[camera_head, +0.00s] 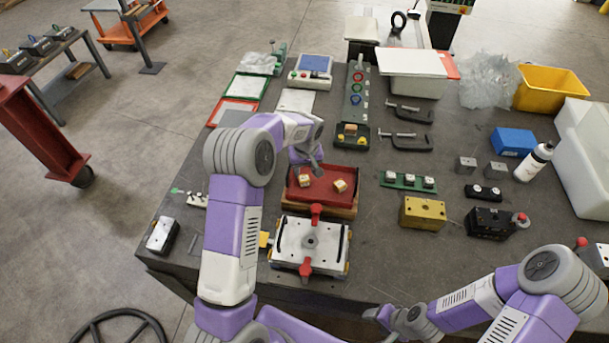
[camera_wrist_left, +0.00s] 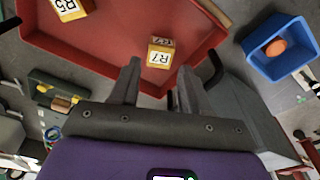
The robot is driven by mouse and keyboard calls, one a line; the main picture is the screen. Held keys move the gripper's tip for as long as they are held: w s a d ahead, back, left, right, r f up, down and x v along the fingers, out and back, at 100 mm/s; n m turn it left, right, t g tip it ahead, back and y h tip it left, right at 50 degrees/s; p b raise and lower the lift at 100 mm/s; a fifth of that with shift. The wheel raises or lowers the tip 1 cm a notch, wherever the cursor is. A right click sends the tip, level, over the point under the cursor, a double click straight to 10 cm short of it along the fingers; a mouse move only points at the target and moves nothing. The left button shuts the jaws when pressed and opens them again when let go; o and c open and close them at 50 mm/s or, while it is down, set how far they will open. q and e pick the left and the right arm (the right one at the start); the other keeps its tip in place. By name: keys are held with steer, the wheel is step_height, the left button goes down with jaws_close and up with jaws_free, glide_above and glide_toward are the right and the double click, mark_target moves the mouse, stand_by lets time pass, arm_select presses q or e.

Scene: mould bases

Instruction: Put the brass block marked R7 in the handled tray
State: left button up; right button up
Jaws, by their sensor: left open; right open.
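The brass block marked R7 (camera_wrist_left: 159,57) sits inside the red tray (camera_wrist_left: 120,35), near its wall, with its label up. In the head view it seems to be the left block (camera_head: 305,181) in the red tray (camera_head: 322,198). The tray has dark handles at its sides in the wrist view. A second block marked R5 (camera_wrist_left: 69,7) lies in the same tray. My left gripper (camera_head: 314,165) is open at the tray's far edge; in the wrist view its fingertips (camera_wrist_left: 159,68) show R7 between and beyond them, not gripped. My right gripper (camera_head: 378,313) is open and empty near the table's front edge.
A dark green tray (camera_head: 352,145) with a brass block stands behind the red one. A blue bin (camera_wrist_left: 265,62) holds an orange object. A white-topped fixture (camera_head: 310,240) with red knobs stands in front. A yellow block (camera_head: 423,213) is to the right.

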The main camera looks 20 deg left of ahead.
arm_select(q)
step_height(320, 180, up, 8)
steer(key=shift+s+d, duration=0.3)
steer(key=shift+s, duration=0.1)
steer(key=shift+f, duration=0.1)
step_height(320, 180, up, 9)
steer(key=p, duration=0.6)
steer(key=shift+p, duration=0.3)
steer(key=shift+f, duration=0.1)
